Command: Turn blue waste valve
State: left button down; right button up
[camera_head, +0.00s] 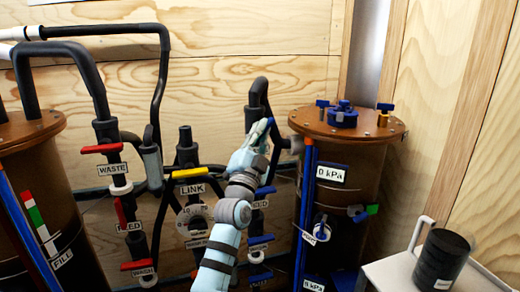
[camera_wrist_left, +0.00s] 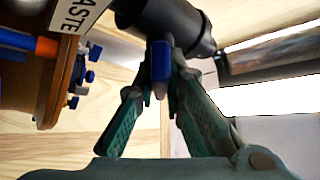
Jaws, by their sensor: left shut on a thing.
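The blue waste valve handle (camera_wrist_left: 161,62) shows end-on in the left wrist view, on a dark pipe beside a white label reading "ASTE" (camera_wrist_left: 75,14). My left gripper (camera_wrist_left: 160,82) has its two green fingers on either side of the handle and is shut on it. In the head view my left gripper (camera_head: 262,130) is at the upper part of the right-hand black pipework and hides most of the valve there. My right gripper is not in view.
Lower blue handles (camera_head: 261,240) sit beneath my arm. Red handles (camera_head: 101,149) and a yellow LINK handle (camera_head: 190,173) are to the left. A brown filter tank (camera_head: 347,185) stands close on the right. A black cylinder (camera_head: 441,258) rests on a light surface at lower right.

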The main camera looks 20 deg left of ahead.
pick_arm(q)
jog(key=n+y+p, duration=0.1)
jog(key=n, duration=0.1)
jog(key=n+t+y+p, duration=0.1)
jog(key=n+y, duration=0.1)
jog(key=shift+r+n+p, duration=0.3)
jog(key=shift+r+p, duration=0.05)
jog(key=shift+f+n+t+y, duration=0.1)
jog(key=shift+n+t+y, duration=0.2)
jog(key=shift+n+y, duration=0.55)
jog(key=shift+f+n+y+b, duration=0.15)
jog(key=shift+n+y+b, duration=0.3)
jog(key=shift+n+y, duration=0.45)
jog(key=n+g+y+b, duration=0.1)
jog(key=n+y+b, duration=0.2)
jog(key=n+y, duration=0.1)
jog(key=n+g+y+b, duration=0.1)
jog(key=n+y+b, duration=0.2)
jog(key=n+y, duration=0.1)
jog(key=shift+f+n, duration=0.15)
jog(key=shift+n, duration=0.2)
jog(key=shift+n+g+y+b, duration=0.4)
jog(key=shift+n+y+b, duration=0.15)
jog(key=shift+n, duration=0.35)
